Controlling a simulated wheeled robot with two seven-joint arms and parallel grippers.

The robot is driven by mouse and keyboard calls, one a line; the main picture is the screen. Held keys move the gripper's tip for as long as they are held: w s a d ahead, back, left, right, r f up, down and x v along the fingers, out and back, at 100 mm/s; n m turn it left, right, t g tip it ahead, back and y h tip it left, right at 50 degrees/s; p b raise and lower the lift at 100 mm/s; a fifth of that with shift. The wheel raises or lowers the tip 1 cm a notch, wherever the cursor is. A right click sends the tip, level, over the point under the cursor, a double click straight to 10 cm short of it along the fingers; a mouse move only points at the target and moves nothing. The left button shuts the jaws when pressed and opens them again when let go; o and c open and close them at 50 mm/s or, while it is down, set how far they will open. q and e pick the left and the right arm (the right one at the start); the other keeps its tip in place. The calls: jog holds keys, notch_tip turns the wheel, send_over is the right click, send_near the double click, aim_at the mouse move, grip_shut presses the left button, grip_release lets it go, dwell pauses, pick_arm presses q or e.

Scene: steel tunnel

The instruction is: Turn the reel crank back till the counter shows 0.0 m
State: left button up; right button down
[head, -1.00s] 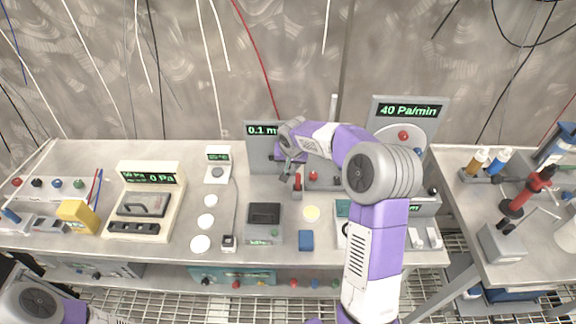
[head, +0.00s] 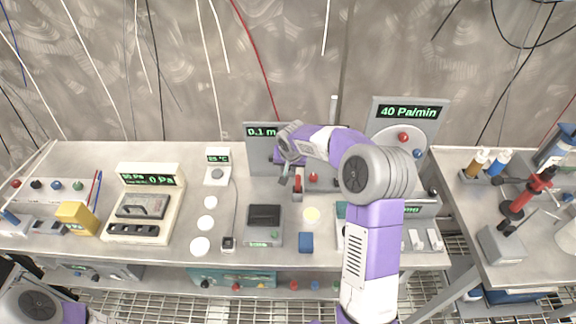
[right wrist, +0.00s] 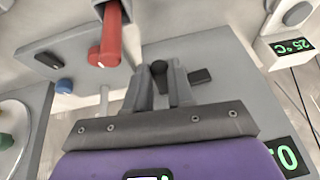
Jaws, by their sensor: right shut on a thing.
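The reel counter (head: 262,131) on the upright grey panel in the head view reads 0.1 m in green. My right gripper (right wrist: 162,82) is shut on the black crank knob (right wrist: 159,68), which shows between its two fingers in the right wrist view. In the head view the right arm reaches over the bench and its wrist hides most of the reel and crank. Part of the counter also shows at the lower right edge of the wrist view (right wrist: 286,157). My left gripper is out of view; only part of the left arm shows at the bottom left.
A red lever (right wrist: 106,40) stands close beside the gripper. A panel reading 40 Pa/min (head: 407,111) stands to the right of my arm. A black-topped box (head: 264,220) and a blue block (head: 306,242) lie nearer the bench front. A cream instrument (head: 145,205) stands left.

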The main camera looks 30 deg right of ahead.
jog(key=w+a+r+n+g+h+p, duration=0.1)
jog(key=w+a+r+n+g+h, duration=0.2)
jog(key=h, duration=1.1)
jog(key=shift+w+a+n+g+p, duration=0.3)
jog(key=shift+w+a+n+g, duration=0.2)
jog(key=shift+a+g, duration=1.3)
jog(key=shift+r, duration=0.1)
jog(key=c, duration=1)
grip_release()
